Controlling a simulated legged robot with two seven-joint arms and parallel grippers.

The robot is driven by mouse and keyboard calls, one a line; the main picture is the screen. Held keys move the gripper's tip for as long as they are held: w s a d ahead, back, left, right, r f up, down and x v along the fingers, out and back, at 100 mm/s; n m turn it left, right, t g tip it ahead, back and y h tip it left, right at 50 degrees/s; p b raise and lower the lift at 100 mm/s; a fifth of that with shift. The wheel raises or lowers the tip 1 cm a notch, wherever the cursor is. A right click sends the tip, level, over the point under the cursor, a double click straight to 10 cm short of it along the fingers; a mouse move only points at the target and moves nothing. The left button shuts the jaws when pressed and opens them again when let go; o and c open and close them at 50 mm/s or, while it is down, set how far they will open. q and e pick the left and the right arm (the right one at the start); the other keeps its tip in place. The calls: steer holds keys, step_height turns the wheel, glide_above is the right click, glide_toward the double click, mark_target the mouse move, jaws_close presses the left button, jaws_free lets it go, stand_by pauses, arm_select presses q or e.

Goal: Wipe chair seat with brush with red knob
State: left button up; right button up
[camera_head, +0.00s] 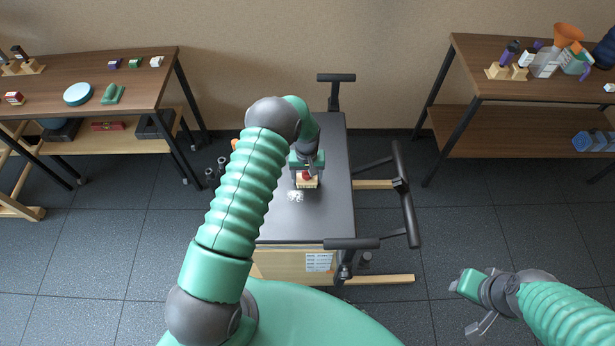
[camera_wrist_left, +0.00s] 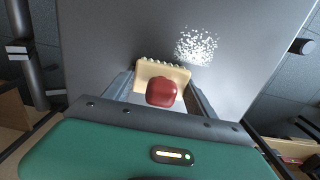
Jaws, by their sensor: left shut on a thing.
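The brush with a pale wooden block (camera_head: 307,184) and a red knob (camera_wrist_left: 161,92) is at my left gripper (camera_head: 307,168). The gripper is shut on the brush, with its fingers on both sides of the knob in the left wrist view. The dark grey seat (camera_head: 325,218) lies under the brush. A patch of white specks (camera_head: 295,197) lies on the seat just in front of the brush, and it also shows in the left wrist view (camera_wrist_left: 196,46). I cannot tell whether the bristles touch the seat. My right gripper (camera_head: 470,305) is open and empty over the floor.
A wooden shelf table (camera_head: 140,78) with small items stands at the left. Another (camera_head: 480,82) with bottles and an orange funnel stands at the right. Black padded bars (camera_head: 406,190) stick out right of the seat. The dark tiled floor is clear at front right.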

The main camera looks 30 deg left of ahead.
mark_target(307, 190)
arm_select(q)
steer(key=shift+s+r, duration=0.1)
steer(key=shift+s, duration=0.05)
steer(key=shift+s+d+r+p, duration=0.15)
steer(key=shift+s+d+p, duration=0.35)
steer(key=shift+p, duration=0.2)
steer(key=shift+s+d, duration=0.2)
steer(key=shift+s+d+p, duration=0.25)
steer(key=shift+s+p, duration=0.15)
steer(key=shift+s, duration=0.05)
steer(key=shift+s+f, duration=0.1)
steer(key=shift+f, duration=0.15)
steer(key=shift+w+a+f+b, duration=0.25)
steer(key=shift+w+b, duration=0.1)
steer(key=shift+b, duration=0.25)
steer(key=shift+w+a+r+b, duration=0.1)
steer(key=shift+w+a+b, duration=0.1)
steer(key=shift+w+b, duration=0.2)
